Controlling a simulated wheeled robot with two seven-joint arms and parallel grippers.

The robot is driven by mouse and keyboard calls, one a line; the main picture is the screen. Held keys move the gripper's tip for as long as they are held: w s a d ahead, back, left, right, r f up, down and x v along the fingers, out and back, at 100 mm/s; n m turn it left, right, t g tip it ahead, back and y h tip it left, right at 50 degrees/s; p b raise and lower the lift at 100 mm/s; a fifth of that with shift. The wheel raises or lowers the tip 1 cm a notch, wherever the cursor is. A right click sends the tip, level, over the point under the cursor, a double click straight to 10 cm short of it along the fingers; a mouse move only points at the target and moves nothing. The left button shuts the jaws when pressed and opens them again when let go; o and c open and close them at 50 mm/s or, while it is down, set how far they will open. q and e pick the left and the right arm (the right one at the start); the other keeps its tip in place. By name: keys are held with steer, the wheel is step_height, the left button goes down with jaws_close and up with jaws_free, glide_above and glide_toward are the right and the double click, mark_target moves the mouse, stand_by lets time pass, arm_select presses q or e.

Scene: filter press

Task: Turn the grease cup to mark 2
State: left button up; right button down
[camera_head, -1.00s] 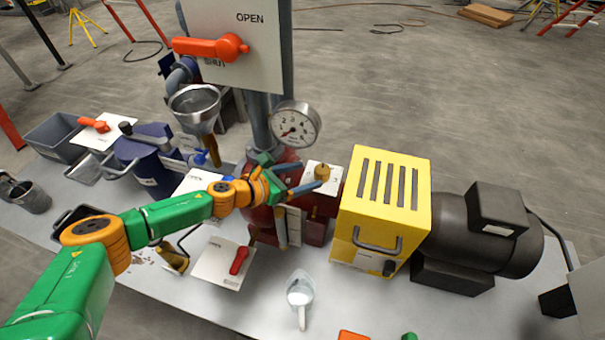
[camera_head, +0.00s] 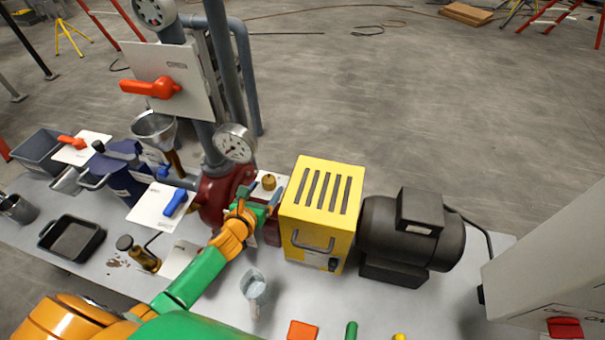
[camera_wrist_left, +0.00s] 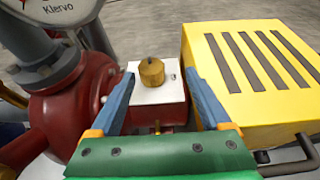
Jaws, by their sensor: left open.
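The grease cup is a small brass knob (camera_wrist_left: 152,72) on a white plate (camera_wrist_left: 168,94) atop a red block, in the left wrist view. In the head view the knob (camera_head: 268,182) shows just beyond my left gripper (camera_head: 262,194). In the wrist view my left gripper (camera_wrist_left: 158,98) is open, with one blue finger on each side of the knob's line. The knob appears ahead of the fingers, and nothing is between them. The marks on the plate are too small to read. My right gripper is not in view.
A yellow slotted box (camera_head: 322,208) stands close to the right of my gripper. The red pump body (camera_head: 216,198) and a pressure gauge (camera_head: 235,143) are close on the left. A scoop (camera_head: 255,288) lies in front. A black motor (camera_head: 405,235) is further right.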

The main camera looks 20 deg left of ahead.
mark_target(267, 181)
arm_select(q)
steer(key=shift+a+f, duration=0.25)
steer(key=shift+a, duration=0.05)
steer(key=x, duration=0.2)
steer(key=b+x, duration=0.1)
steer(key=x, duration=0.1)
steer(key=a+b+x, duration=0.1)
steer(key=x, duration=0.1)
steer(key=shift+w+f, duration=0.15)
steer(key=shift+f, duration=0.2)
steer(key=shift+w, duration=0.2)
steer(key=shift+d+r, duration=0.1)
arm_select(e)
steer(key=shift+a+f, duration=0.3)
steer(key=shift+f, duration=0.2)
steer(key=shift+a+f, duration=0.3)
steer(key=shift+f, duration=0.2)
arm_select(q)
jaws_close()
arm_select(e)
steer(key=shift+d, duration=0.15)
